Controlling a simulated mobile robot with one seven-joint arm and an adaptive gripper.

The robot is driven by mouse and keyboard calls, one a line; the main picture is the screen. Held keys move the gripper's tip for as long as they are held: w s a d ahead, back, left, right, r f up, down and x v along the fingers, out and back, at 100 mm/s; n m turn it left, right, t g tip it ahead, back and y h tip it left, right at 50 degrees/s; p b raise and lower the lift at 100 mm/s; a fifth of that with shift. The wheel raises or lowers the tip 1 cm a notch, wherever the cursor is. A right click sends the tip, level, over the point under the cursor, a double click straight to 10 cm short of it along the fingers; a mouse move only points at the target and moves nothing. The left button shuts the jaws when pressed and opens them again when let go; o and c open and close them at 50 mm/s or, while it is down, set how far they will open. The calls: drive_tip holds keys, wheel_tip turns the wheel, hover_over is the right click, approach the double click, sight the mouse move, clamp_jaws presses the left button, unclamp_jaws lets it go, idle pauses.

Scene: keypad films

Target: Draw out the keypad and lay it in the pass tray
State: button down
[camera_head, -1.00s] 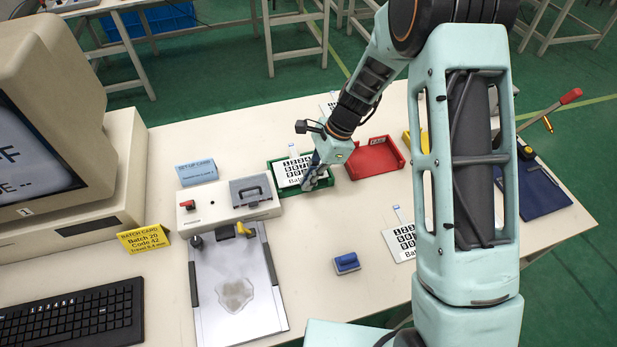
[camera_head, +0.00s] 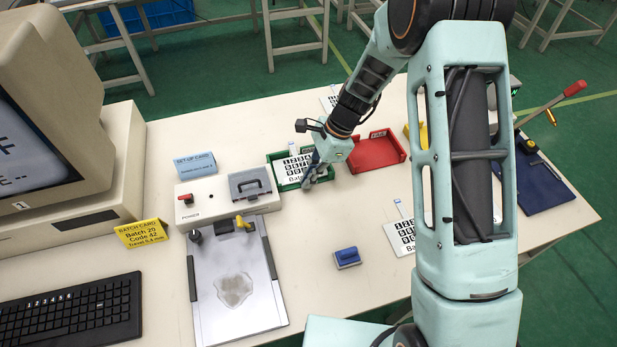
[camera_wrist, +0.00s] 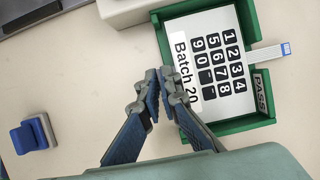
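The keypad film (camera_head: 296,168), white with black number keys and a "Batch 20" label, lies in the green pass tray (camera_head: 270,168). In the wrist view the keypad (camera_wrist: 210,60) lies flat in the tray, its ribbon tail crossing the wall beside the PASS label (camera_wrist: 262,92). My gripper (camera_head: 312,180) is at the tray's near side. In the wrist view my gripper (camera_wrist: 159,82) has its fingertips close together at the keypad's label edge. The right finger overlaps that edge and the tray wall. Whether the film is pinched between the tips is not clear.
A grey-topped unit (camera_head: 228,198) with a plate (camera_head: 235,300) stands left of the tray. A red tray (camera_head: 375,153) is to the right. A blue-handled block (camera_head: 347,257) and another keypad film (camera_head: 400,240) lie nearer. My arm hides part of the right side.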

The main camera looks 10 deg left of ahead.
drive_tip(key=shift+f, duration=0.2)
drive_tip(key=c, duration=2.1)
unclamp_jaws()
drive_tip(key=v, duration=1.2)
